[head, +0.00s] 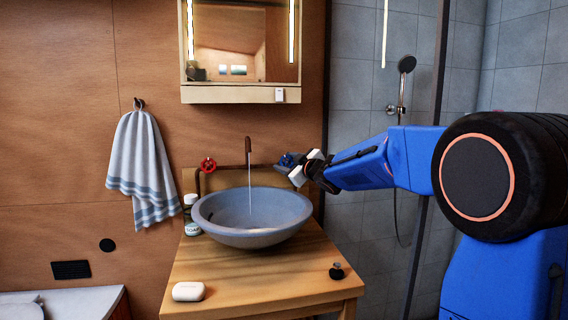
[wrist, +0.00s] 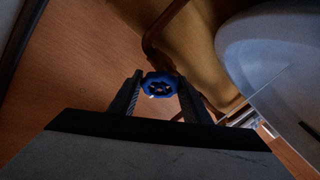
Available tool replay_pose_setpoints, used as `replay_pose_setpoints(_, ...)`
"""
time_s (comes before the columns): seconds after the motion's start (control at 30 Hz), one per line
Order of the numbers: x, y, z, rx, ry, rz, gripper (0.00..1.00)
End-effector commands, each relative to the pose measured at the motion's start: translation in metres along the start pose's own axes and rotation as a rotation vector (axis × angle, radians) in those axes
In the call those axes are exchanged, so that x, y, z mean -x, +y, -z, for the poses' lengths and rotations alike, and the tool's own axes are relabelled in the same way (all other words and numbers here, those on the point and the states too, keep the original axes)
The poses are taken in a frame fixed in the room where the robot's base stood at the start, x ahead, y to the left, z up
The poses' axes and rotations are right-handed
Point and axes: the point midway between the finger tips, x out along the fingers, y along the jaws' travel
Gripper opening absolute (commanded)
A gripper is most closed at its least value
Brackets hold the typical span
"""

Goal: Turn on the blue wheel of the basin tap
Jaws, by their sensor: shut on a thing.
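The blue wheel (wrist: 160,85) of the basin tap sits between the two fingers of my gripper (wrist: 158,92) in the wrist view, and the fingers are shut on it. In the head view the blue wheel (head: 286,159) shows just past the tip of my gripper (head: 290,166), partly hidden by it. The tap spout (head: 248,150) stands behind the basin (head: 252,216), and a thin stream of water falls from it into the bowl. The red wheel (head: 208,164) is on the left side of the tap.
The basin stands on a wooden counter (head: 240,275) with a white soap bar (head: 188,291), a dark stopper (head: 337,271) and a bottle (head: 191,215). A mirror cabinet (head: 240,94) hangs above. A towel (head: 143,170) hangs left; a shower (head: 404,85) is at right.

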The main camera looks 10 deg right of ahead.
Motion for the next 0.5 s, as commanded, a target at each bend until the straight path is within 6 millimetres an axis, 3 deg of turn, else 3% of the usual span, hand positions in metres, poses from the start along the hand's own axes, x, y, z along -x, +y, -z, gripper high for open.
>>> replay_pose_setpoints(0.5,0.0002,-0.0008,0.0017,0.279,0.004,0.151,0.21)
